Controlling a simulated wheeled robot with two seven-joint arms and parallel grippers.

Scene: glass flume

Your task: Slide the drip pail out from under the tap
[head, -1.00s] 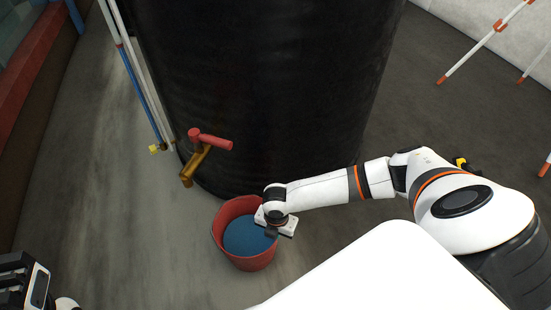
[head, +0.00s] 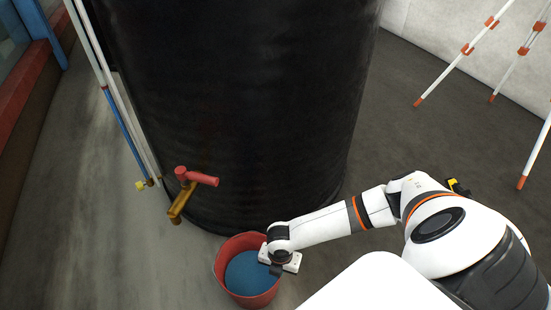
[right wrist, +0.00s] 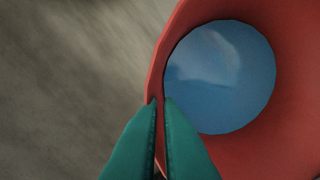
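The red drip pail (head: 222,270), with blue liquid in it, stands on the floor at the foot of the black tank. The brass tap (head: 178,204) with its red handle sticks out of the tank, up and left of the pail. The pail is right of the spout in the head view. My right gripper (head: 277,267) is at the pail's right rim. In the right wrist view its teal fingers (right wrist: 161,102) are closed on either side of the pail's red rim (right wrist: 157,78). My left gripper is out of view.
The tall black tank (head: 235,90) stands just behind the pail. White and blue pipes (head: 118,108) run down its left side. Red-and-white tripod legs (head: 458,55) stand at the right. The grey floor (head: 100,240) left of the pail is clear.

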